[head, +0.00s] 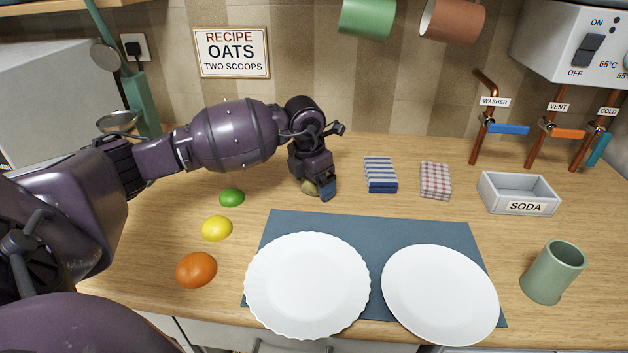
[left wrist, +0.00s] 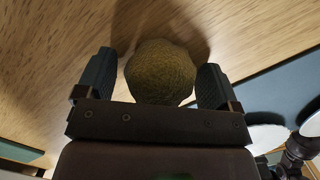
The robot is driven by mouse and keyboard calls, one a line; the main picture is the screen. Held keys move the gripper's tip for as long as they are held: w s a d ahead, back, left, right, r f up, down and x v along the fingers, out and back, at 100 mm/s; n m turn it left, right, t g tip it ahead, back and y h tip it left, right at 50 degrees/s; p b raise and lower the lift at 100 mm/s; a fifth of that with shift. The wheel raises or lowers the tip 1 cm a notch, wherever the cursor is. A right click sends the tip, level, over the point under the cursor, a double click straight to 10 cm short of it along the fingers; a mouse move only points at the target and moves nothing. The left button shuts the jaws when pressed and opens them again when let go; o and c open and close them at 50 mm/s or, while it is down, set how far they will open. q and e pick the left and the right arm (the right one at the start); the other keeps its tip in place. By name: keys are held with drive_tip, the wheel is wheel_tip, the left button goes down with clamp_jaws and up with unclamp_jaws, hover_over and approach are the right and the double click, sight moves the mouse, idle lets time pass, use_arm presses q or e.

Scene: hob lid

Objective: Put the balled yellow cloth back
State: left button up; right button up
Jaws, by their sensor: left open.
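The balled yellow cloth (left wrist: 160,72) is a rough, dull-yellow ball on the wooden counter. In the left wrist view it lies between the two fingers of my left gripper, with a small gap visible on each side. In the head view only a small part of the cloth (head: 308,188) shows, and the rest is hidden by my gripper. My left gripper (head: 319,192) is open, pointing down around the cloth, behind the blue-grey mat. My right gripper does not show.
A blue striped cloth (head: 380,175) and a red checked cloth (head: 435,180) lie folded to the right. A grey SODA tray (head: 489,198) stands farther right. The mat (head: 345,226) bears two white plates (head: 307,285) (head: 440,293). Green, yellow and orange fruits (head: 197,270) lie left.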

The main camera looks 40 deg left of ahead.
use_arm(q)
drive_tip(key=shift+r, duration=0.1)
wheel_tip(320, 180, up, 12)
drive_tip(key=s+p, duration=0.1)
drive_tip(key=shift+s+a+p, duration=0.25)
drive_tip(key=shift+s+p, duration=0.1)
idle(0.7)
